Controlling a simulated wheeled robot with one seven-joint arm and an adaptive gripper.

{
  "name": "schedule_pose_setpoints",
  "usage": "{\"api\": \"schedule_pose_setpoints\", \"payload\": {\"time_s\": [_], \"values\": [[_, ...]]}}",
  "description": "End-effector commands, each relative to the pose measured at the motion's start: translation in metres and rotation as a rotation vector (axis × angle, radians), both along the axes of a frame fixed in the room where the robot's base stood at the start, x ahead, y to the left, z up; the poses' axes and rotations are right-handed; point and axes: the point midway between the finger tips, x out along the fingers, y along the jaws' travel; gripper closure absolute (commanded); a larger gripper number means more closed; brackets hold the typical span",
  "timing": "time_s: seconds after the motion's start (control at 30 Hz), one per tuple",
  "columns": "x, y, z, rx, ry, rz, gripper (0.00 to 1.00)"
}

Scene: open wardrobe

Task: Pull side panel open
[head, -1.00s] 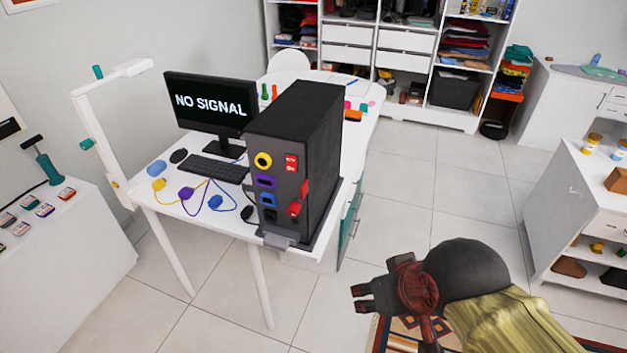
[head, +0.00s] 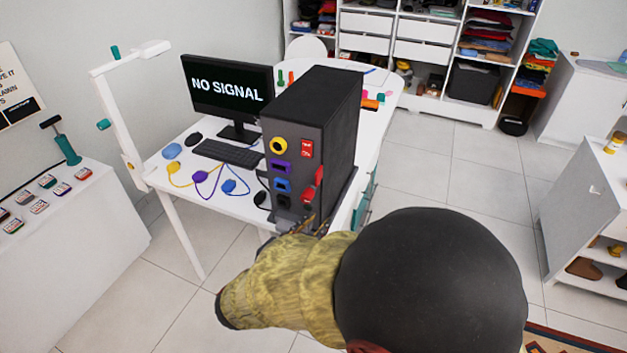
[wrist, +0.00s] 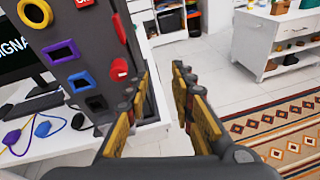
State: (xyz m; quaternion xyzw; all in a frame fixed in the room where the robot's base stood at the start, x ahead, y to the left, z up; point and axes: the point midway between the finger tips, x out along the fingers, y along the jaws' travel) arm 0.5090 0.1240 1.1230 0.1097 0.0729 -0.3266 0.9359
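The black tower (head: 305,150) stands upright on the white table, its front carrying coloured ports, red switches and a red handle (head: 318,185). Its dark side panel (head: 342,130) faces right and looks flush with the case. In the wrist view the tower front (wrist: 90,50) fills the upper left, with a red knob (wrist: 119,69). My gripper (wrist: 160,75) is open, its two fingers apart with floor visible between them. Its left finger is just right of the tower's lower front; contact cannot be told. In the head view my arm hides most of the gripper.
A white shelf unit (head: 590,200) stands at the right. The tiled floor (head: 450,175) between is clear.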

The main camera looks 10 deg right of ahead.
Motion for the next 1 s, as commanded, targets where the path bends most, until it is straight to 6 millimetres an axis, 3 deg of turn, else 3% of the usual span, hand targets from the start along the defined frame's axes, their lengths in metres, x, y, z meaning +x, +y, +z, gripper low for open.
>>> {"api": "schedule_pose_setpoints", "payload": {"time_s": [0.1,0.23,0.37,0.8,1.0], "values": [[0.023,0.022,0.037,-0.129,-0.066,0.105,0.76],[0.031,0.032,0.06,-0.234,-0.097,0.154,0.76],[0.036,0.027,0.06,-0.256,-0.085,0.148,0.76],[0.088,-0.005,0.059,-0.252,-0.083,0.144,0.76],[0.097,-0.009,0.06,-0.252,-0.084,0.146,0.76]]}}
